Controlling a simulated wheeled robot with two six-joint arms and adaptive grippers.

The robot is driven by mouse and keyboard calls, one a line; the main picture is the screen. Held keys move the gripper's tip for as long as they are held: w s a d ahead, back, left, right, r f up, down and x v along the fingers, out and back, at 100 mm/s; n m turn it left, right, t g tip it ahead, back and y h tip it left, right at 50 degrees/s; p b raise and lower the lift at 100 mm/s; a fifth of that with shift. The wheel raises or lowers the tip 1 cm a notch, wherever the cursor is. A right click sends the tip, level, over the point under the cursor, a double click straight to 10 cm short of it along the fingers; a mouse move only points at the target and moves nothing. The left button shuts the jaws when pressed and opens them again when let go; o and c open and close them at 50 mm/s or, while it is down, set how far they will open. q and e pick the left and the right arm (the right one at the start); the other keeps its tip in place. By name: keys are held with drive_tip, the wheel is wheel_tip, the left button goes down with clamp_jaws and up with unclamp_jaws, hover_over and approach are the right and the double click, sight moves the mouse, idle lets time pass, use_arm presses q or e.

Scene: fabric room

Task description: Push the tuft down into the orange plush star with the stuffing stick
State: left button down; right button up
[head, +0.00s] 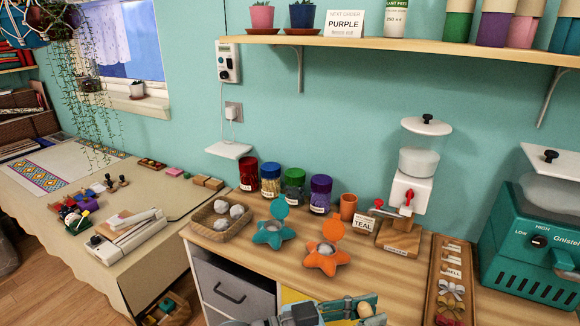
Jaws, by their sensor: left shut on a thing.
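The orange plush star (327,262) lies on the wooden worktop, with a round orange piece (333,230) standing up behind its middle. A pale tuft (326,248) shows at the opening in the star's centre. My left gripper (366,305) is at the bottom edge, in front of and below the star, apart from it. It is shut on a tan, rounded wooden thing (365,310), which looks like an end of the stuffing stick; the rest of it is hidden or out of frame. My right gripper is not in view.
A teal plush star (268,238) lies left of the orange one. Several jars, an orange cup (348,207), a TEAL sign (363,225) and a dispenser (409,190) stand behind. A tray of bows (436,290) is right.

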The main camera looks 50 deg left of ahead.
use_arm(q)
drive_tip(key=w+a+r+n+g+y+p, duration=0.1)
drive_tip(key=w+a+r+n+y+p, duration=0.4)
drive_tip(key=w+a+p, duration=0.55)
drive_tip(key=w+a+r+n+g+y+p, duration=0.2)
drive_tip(key=w+a+r+y+p, duration=0.55)
drive_tip(key=a, duration=0.65)
wheel_tip(320, 180, down, 9)
drive_tip(key=b, duration=0.5)
drive_tip(key=shift+w+d, duration=0.2)
drive_tip(key=shift+w, duration=0.2)
drive_tip(key=shift+r, duration=0.1)
drive_tip(key=shift+s+p, duration=0.15)
drive_tip(key=shift+p, duration=0.35)
